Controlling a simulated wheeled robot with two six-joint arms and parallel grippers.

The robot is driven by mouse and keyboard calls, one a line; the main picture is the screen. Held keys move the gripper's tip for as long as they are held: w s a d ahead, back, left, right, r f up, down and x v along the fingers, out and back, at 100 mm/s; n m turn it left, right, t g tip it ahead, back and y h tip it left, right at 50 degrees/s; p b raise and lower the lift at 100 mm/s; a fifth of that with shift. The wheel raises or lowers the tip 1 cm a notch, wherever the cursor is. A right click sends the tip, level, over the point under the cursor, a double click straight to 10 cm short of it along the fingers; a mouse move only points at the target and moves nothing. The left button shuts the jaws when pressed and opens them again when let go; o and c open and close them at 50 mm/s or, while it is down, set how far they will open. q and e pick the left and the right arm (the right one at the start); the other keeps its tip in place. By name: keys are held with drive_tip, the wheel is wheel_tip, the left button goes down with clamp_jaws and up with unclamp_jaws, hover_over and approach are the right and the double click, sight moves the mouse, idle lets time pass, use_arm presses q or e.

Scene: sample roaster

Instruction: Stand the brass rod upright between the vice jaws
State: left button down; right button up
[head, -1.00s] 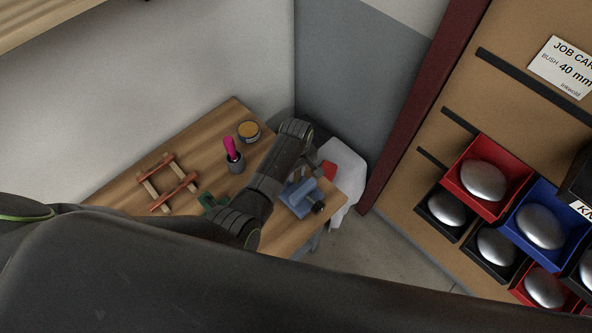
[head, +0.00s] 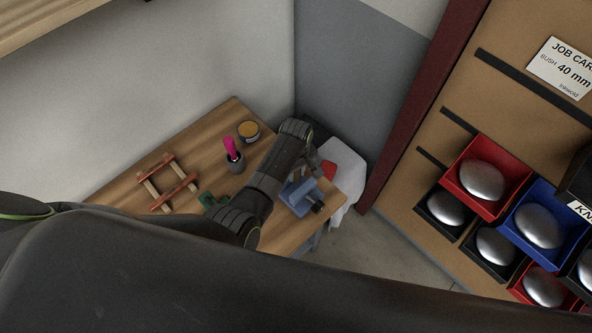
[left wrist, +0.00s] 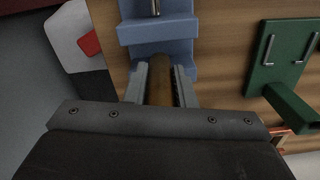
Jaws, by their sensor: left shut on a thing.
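The brass rod (left wrist: 159,88) is between the fingers of my left gripper (left wrist: 160,78) in the left wrist view, and the gripper is shut on it. The blue vice (left wrist: 158,31) lies just beyond the fingertips, with a metal screw at its far side. The rod's far end is close to the vice; I cannot tell whether it stands between the jaws or touches anything. In the head view the blue vice (head: 299,197) is on the bench near its right end, below my left wrist. The rod is hidden there. My right gripper is not in view.
A green fixture (left wrist: 284,60) is beside the vice. The wooden bench (head: 205,145) also holds a red-and-wood frame (head: 178,191), a dark cup (head: 236,166) with a pink-handled tool, and a round tin (head: 249,130). Bins (head: 450,222) hang on the right.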

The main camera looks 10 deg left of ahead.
sight(296, 182)
use_arm(q)
drive_tip(key=shift+f, duration=0.15)
idle(0.5)
drive_tip(key=shift+f+b, duration=0.55)
drive_tip(key=shift+f, duration=0.15)
drive_tip(key=shift+f+b, duration=1.8)
drive_tip(key=shift+f, duration=0.65)
drive_tip(key=c, duration=1.1)
unclamp_jaws()
